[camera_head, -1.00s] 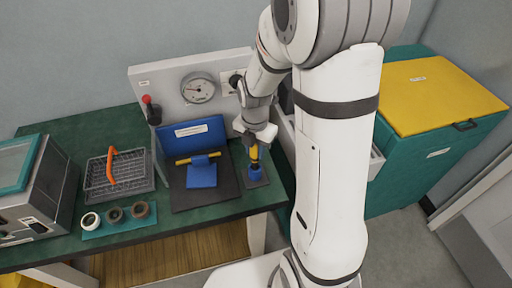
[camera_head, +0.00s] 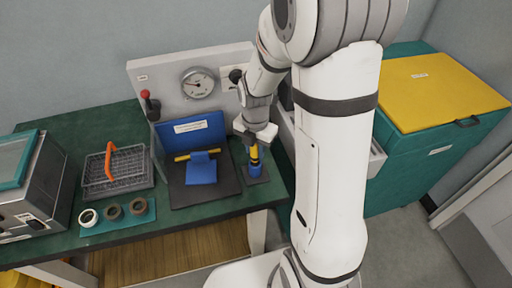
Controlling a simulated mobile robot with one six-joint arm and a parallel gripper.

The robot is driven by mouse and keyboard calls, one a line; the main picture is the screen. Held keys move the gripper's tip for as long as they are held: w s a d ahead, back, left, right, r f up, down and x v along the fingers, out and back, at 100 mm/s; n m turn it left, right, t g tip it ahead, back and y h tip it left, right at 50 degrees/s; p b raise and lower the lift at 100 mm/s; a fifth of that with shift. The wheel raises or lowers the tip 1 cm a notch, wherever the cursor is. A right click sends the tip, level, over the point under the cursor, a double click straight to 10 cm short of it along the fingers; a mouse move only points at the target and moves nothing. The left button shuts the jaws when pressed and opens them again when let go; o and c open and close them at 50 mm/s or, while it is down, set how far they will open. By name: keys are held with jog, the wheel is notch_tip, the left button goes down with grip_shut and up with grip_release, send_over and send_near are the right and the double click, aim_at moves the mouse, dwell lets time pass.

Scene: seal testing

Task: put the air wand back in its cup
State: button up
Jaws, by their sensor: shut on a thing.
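The air wand (camera_head: 254,153) is yellow and black and stands upright. Its lower end is at the blue cup (camera_head: 256,170), which stands on a dark square base on the green bench, right of the dark mat. My gripper (camera_head: 250,139) is above the cup, shut on the upper part of the wand. The fingertips are small in this view and partly hidden by the wrist. I cannot tell how deep the wand sits in the cup.
A panel with a gauge (camera_head: 198,84) is behind. A wire basket (camera_head: 117,169) and several rings (camera_head: 113,212) are further left. A yellow-lidded teal bin (camera_head: 440,88) stands right.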

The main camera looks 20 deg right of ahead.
jog(key=shift+f, duration=0.3)
jog(key=o, duration=1.1)
jog(key=shift+r, duration=0.15)
notch_tip(320, 180, up, 10)
jog(key=p, duration=0.7)
jog(key=shift+r, duration=0.25)
